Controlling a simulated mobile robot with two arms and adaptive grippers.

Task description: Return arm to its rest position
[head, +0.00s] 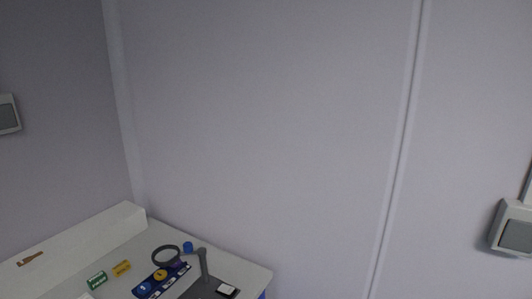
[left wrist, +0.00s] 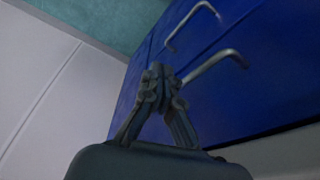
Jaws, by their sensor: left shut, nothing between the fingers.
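My left gripper (left wrist: 160,82) shows in the left wrist view. Its dark fingers are together and hold nothing. Behind it is a blue cabinet front (left wrist: 240,85) with metal bar handles (left wrist: 208,65). The gripper appears in front of the lower handle; I cannot tell whether it touches it. Neither gripper nor arm shows in the head view. My right gripper is in no view.
In the head view a light table (head: 228,262) at the lower left bears a magnifier ring (head: 165,255), a green box (head: 97,280), a yellow box (head: 121,268) and a blue tray (head: 172,281). Plain wall panels (head: 265,120) fill the rest, with a wall switch (head: 515,235) at right.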

